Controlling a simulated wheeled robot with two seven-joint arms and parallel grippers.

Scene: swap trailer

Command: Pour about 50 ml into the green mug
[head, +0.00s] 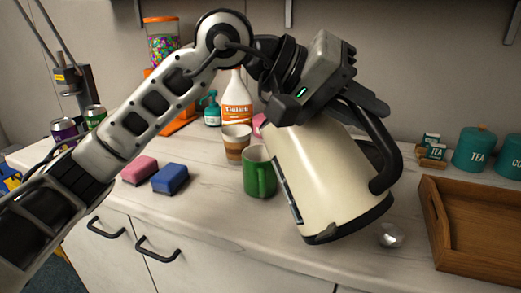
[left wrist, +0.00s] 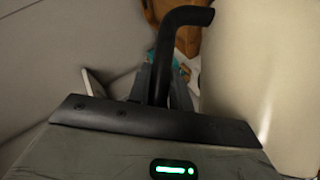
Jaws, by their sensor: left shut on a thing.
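The green mug (head: 259,172) stands upright on the counter, left of the kettle. A cream kettle (head: 325,180) with a black handle (head: 382,150) and dark base is tilted, its top leaning left toward the mug. My left gripper (head: 362,108) is shut on the kettle's handle. In the left wrist view, the black handle (left wrist: 182,45) runs between the fingers and the cream body (left wrist: 255,70) fills the right side. The kettle's spout is hidden behind the gripper, and I cannot see any liquid or the mug's inside clearly. My right gripper is not in view.
A pink sponge (head: 139,170) and a blue sponge (head: 170,179) lie to the left. A wooden tray (head: 470,245) is at the right, with a small shiny object (head: 391,236) beside it. Teal canisters (head: 474,150) stand behind.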

